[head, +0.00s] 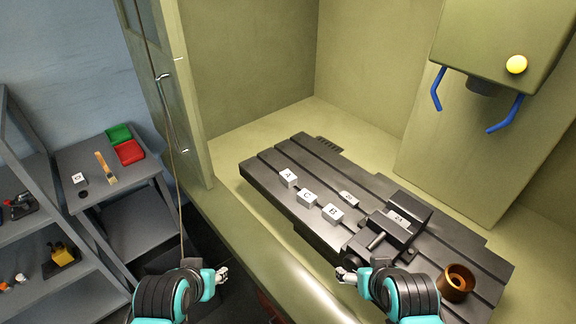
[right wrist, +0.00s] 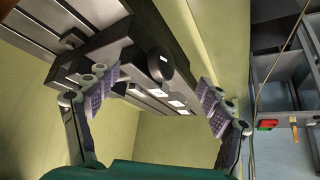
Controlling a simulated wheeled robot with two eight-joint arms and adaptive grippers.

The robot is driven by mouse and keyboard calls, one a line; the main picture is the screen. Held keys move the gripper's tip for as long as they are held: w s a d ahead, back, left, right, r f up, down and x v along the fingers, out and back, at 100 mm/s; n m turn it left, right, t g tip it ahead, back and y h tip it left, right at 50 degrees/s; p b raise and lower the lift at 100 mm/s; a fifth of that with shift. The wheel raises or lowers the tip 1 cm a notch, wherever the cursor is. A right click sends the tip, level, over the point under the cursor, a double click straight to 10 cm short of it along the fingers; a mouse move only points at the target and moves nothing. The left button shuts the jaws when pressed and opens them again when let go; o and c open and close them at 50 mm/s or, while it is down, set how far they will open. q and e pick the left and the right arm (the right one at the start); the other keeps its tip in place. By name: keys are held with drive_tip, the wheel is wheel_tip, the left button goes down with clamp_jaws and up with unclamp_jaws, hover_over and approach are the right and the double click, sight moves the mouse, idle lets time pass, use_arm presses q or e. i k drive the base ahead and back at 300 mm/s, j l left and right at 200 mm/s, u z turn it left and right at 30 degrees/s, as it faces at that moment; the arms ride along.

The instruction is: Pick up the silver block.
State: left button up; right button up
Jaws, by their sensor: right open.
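A small silver-grey block (head: 349,198) with a dark mark lies on the slotted black machine table (head: 262,176), behind the white blocks. Another pale piece (head: 398,218) marked like "2A" sits at the black vise (head: 410,207); I cannot tell which is the silver block. My right gripper (head: 346,275) is at the table's front edge, in front of the vise and apart from both. In the right wrist view its two padded fingers (right wrist: 155,100) are spread wide with nothing between them. My left gripper (head: 222,275) is left of the table, small in view, its opening unclear.
White blocks marked A (head: 288,178), C (head: 307,198) and B (head: 333,214) stand in a row on the table. A brown cup (head: 457,282) is at the right. The machine head (head: 500,45) hangs above. A side cart (head: 90,190) holds green and red bins.

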sight(289, 179)
drive_tip(key=i+j+u, duration=0.2)
drive_tip(key=j+u, duration=0.2)
drive_tip(key=i+j+u, duration=0.4)
drive_tip(key=k, duration=0.1)
